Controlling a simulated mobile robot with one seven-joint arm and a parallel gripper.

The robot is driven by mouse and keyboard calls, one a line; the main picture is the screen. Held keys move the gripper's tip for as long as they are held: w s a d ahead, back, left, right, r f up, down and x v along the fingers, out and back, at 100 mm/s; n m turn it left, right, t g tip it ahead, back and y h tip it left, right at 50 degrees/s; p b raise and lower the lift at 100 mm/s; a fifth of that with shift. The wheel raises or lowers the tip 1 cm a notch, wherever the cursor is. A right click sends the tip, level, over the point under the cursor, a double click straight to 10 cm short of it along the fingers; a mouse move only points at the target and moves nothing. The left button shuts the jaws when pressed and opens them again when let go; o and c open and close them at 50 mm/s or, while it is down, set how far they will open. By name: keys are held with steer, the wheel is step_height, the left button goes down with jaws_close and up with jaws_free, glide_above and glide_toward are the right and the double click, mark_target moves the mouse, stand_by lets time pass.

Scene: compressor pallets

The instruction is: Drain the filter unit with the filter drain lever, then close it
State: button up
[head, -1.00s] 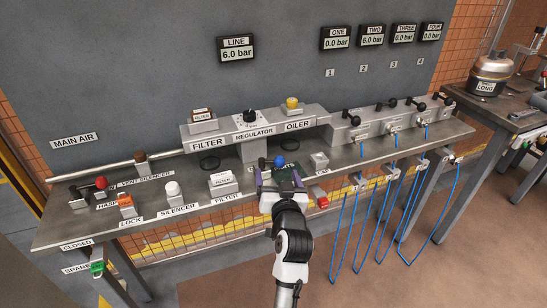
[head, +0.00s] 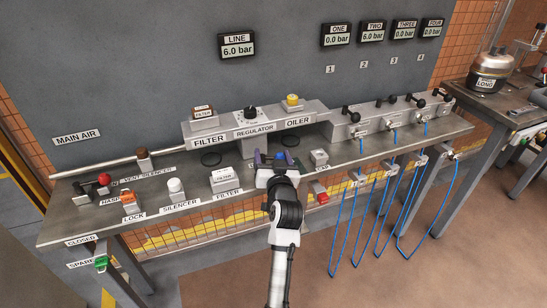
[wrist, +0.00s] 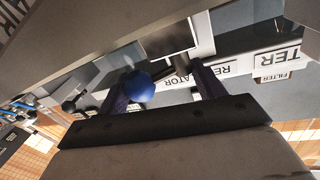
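The filter unit (head: 209,141), marked FILTER, is the left part of the grey raised bar in the head view. A dark ring shows below it. A lever with a blue knob (head: 280,157) stands above the bench right of the FILTER label. The blue knob is large in the wrist view (wrist: 138,88). I cannot read a label for this lever; my gripper covers its lower part. My gripper (head: 278,161) is open with dark purple fingers on either side of the knob. In the wrist view (wrist: 160,90) the knob is nearer the left finger, with a gap to the right one.
The regulator (head: 251,116) and yellow-topped oiler (head: 292,102) share the raised bar above my gripper. A white FILTER block (head: 223,178) is left on the bench, a small grey block (head: 319,158) right. The LINE display (head: 238,46) reads 6.0 bar. Blue hoses (head: 380,220) hang right.

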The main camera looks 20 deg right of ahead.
steer(key=shift+s+d, duration=0.1)
steer(key=shift+d, duration=0.1)
steer(key=shift+c, duration=0.5)
steer(key=shift+d+f+b, duration=0.2)
steer(key=shift+f+b, duration=0.05)
steer(key=shift+b, duration=0.45)
steer(key=n+y+b, duration=0.1)
steer(key=b, duration=0.1)
steer(key=y+b, duration=0.1)
steer(key=b, duration=0.1)
steer(key=shift+w+d+f+n+y, duration=0.2)
steer(key=shift+w+n+y, duration=0.1)
steer(key=shift+n+y, duration=0.1)
steer(key=shift+w+r+n+y+b, duration=0.15)
steer(key=shift+n+y+b, duration=0.45)
steer(key=shift+y+b, duration=0.55)
steer(key=shift+w+d+r+n+y+b, duration=0.15)
steer(key=shift+r+n+y+b, duration=0.15)
steer(key=shift+n+y+b, duration=0.4)
steer(key=o, duration=0.8)
steer(key=shift+c, duration=0.2)
steer(key=shift+y, duration=0.25)
